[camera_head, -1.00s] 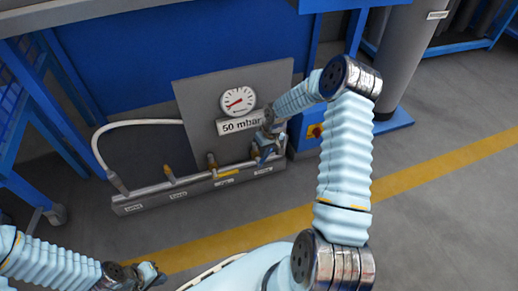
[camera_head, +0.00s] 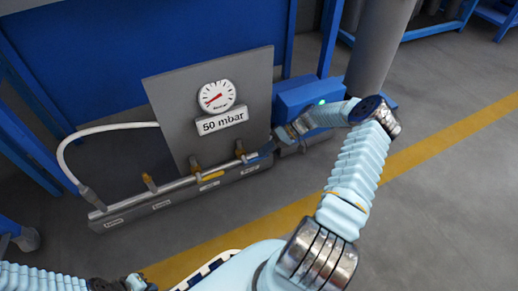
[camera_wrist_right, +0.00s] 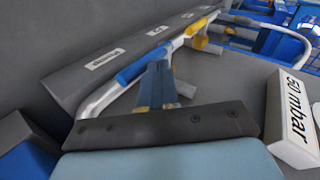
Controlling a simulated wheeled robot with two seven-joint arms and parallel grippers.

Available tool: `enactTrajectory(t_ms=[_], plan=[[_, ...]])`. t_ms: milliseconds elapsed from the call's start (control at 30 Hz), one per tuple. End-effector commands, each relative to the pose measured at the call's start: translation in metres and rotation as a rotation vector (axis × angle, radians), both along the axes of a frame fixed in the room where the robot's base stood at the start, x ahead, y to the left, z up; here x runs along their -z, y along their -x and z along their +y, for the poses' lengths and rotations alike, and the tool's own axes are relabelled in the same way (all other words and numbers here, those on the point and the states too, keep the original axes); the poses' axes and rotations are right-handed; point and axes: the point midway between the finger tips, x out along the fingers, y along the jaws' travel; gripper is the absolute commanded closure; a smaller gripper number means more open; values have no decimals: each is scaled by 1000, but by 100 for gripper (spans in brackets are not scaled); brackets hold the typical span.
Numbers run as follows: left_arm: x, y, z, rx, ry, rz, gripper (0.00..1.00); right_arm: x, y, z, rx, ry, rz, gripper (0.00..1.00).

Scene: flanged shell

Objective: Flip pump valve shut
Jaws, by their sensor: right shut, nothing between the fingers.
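The pipe manifold (camera_head: 180,184) runs along the floor below a grey panel, with several orange-brown stubs on it. In the right wrist view a blue lever (camera_wrist_right: 136,66) lies roughly along the pipe, beside a label that seems to read pump (camera_wrist_right: 104,58). A yellow lever (camera_head: 212,176) lies along the pipe further left in the head view. My right gripper (camera_head: 268,148) is shut and empty at the pipe's right end. Its fingers (camera_wrist_right: 156,85) overlap the blue lever in the wrist view; contact is unclear. My left gripper (camera_head: 138,284) is at the lower left, its jaws unclear.
The grey panel (camera_head: 165,100) carries a round gauge (camera_head: 217,96) and a 50 mbar sign (camera_head: 222,121). A white hose (camera_head: 75,145) arches at the left. A blue box (camera_head: 292,98) with a green light stands at the right. Open floor (camera_head: 440,200) lies in front.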

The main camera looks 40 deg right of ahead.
Motion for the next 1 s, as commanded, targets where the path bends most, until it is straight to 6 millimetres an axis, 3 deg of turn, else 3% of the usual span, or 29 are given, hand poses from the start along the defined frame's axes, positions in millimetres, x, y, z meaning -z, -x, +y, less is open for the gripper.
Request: enactTrajectory(t_ms=[300, 1000], plan=[[11, 0, 0, -2, 0, -2, 100, 13, 10, -5, 0, 2, 3, 100], [13, -1, 0, -2, 0, -2, 100, 18, 13, -8, 3, 11, 9, 100]])
